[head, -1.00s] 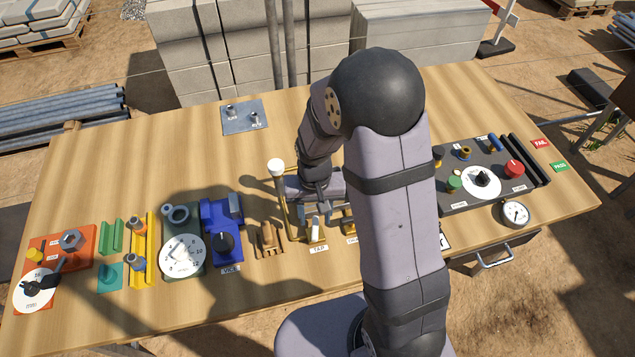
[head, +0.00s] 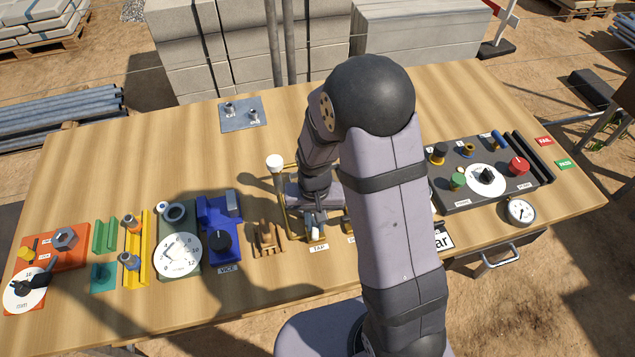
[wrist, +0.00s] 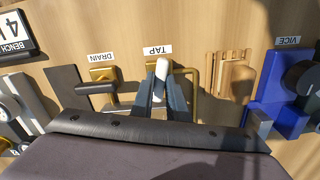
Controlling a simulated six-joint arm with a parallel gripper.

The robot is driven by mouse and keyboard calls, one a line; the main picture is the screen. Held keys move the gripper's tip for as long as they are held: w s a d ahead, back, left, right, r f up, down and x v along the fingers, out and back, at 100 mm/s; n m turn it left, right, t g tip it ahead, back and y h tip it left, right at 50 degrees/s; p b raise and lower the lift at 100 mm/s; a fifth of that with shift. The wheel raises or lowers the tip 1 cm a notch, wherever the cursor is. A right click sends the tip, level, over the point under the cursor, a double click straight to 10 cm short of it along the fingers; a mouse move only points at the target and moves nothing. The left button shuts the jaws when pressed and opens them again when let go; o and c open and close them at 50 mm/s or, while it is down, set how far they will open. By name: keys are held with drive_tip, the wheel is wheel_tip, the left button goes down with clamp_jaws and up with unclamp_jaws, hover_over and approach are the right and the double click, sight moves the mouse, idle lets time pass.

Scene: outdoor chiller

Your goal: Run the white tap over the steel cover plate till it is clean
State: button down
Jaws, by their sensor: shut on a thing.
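The white tap lever (wrist: 161,69) stands just beside its TAP label (wrist: 157,49) in the wrist view. My gripper (wrist: 162,88) is shut on this lever, one finger on each side. In the head view my gripper (head: 316,224) is low over the tap, and my arm hides part of the spot. A brass pipe with a white round head (head: 275,162) rises beside it. A flat grey metal plate (head: 235,122) with two small fittings lies at the back of the table. A dark flat plate (wrist: 68,88) lies beside the drain lever; I cannot tell which is the cover plate.
A brass drain lever (wrist: 102,75) is close beside the tap. Wooden clips (head: 266,240) and the blue vice (head: 221,235) stand to the left in the head view. A dark control panel (head: 482,172) and gauge (head: 520,211) are at right.

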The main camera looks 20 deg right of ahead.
drive_tip(key=shift+n, duration=1.2)
drive_tip(key=m+p, duration=0.1)
drive_tip(key=m, duration=0.2)
drive_tip(key=shift+r+m, duration=0.1)
drive_tip(key=shift+m, duration=0.3)
drive_tip(key=m+p, duration=0.1)
drive_tip(key=m, duration=0.7)
drive_tip(key=shift+m+p, duration=0.4)
drive_tip(key=m, duration=0.5)
drive_tip(key=c, duration=1.2)
unclamp_jaws()
drive_tip(key=shift+o, duration=0.2)
